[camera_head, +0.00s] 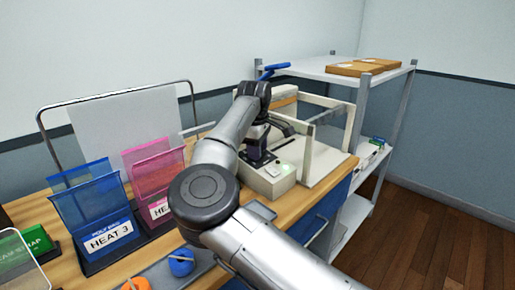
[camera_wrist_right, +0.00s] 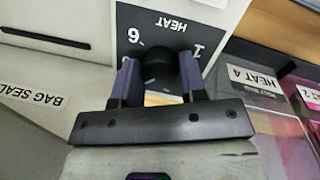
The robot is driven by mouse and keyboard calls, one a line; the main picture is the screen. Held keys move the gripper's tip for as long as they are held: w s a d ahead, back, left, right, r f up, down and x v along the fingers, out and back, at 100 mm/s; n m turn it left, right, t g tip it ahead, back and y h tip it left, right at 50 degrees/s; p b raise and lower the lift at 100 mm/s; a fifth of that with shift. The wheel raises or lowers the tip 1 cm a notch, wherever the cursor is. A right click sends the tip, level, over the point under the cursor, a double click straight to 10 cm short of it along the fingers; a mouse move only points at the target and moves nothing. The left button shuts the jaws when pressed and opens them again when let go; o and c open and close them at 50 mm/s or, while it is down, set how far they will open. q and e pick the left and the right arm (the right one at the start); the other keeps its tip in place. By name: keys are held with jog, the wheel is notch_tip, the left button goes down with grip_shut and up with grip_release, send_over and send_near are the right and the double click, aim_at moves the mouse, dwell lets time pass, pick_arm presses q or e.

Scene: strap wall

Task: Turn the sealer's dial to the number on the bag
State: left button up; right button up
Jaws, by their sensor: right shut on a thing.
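The bag sealer (camera_head: 268,180) is a cream machine on the wooden bench in the head view. The dial's pointer is hidden. A blue bag stand reads HEAT 3 (camera_head: 108,238). A HEAT 4 label (camera_wrist_right: 255,78) shows in the wrist view. My left gripper is out of view.
A green pack (camera_head: 25,250) stands at the far left. A blue round thing (camera_head: 181,262) and an orange one (camera_head: 136,284) are at the bench front. A wire frame with a white sheet (camera_head: 128,122) stands behind. A metal shelf (camera_head: 335,72) with cartons is at right.

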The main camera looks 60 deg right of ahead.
jog(key=shift+r+n+p, duration=0.1)
jog(key=shift+n+p, duration=0.3)
jog(key=shift+n, duration=1.1)
jog(key=o, duration=0.9)
jog(key=r+p, duration=0.1)
jog(key=r, duration=0.1)
jog(key=r+p, duration=0.1)
jog(key=r, duration=0.1)
jog(key=a+r+p, duration=0.1)
jog(key=r, duration=0.1)
jog(key=shift+s+r, duration=0.1)
jog(key=shift+r, duration=0.55)
jog(key=shift+a, duration=0.1)
